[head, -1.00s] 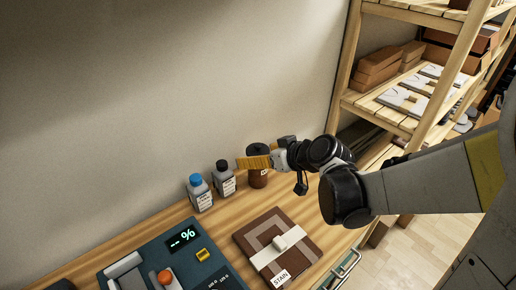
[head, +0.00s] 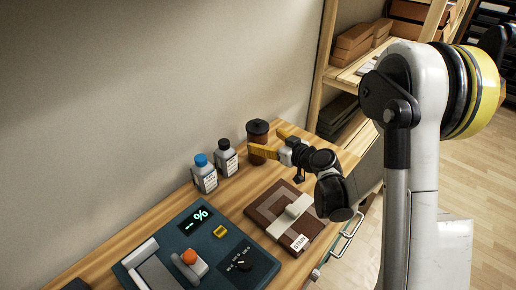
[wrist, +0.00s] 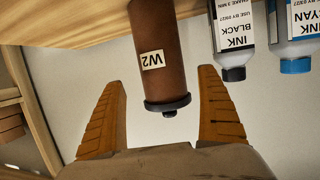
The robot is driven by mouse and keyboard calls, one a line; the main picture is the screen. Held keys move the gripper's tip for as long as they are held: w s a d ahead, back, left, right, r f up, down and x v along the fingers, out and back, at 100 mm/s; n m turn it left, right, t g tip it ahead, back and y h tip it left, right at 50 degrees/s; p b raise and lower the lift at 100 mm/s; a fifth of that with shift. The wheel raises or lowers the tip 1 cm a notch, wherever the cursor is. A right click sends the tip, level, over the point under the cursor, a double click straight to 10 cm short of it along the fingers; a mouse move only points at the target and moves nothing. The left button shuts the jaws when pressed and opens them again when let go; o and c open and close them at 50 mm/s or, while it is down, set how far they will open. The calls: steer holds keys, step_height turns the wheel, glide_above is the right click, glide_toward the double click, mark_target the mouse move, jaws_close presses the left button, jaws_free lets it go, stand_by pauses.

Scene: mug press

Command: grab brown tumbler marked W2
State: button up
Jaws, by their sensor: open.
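The brown tumbler (head: 258,130) with a dark lid stands at the back of the wooden bench. In the wrist view the brown tumbler (wrist: 159,75) appears upside down, and its label reads W2. My gripper (head: 268,142) has orange fingers, is open, and is at the tumbler. In the wrist view my gripper (wrist: 165,108) has one finger on each side of the tumbler's lid end, with a gap on both sides. Nothing is held. In the head view one finger hides part of the tumbler's body.
A black-capped ink bottle (head: 227,158) and a blue-capped ink bottle (head: 204,174) stand left of the tumbler. A brown panel marked STAIN (head: 268,207) and a teal device (head: 175,245) lie in front. A wooden shelf (head: 327,75) rises behind right.

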steer(key=b+x, duration=0.1)
steer(key=x, duration=0.3)
steer(key=shift+a+f+b, duration=0.1)
steer(key=shift+a+b, duration=0.2)
steer(key=c, duration=1.4)
steer(key=shift+c, duration=0.2)
steer(key=shift+r, duration=0.2)
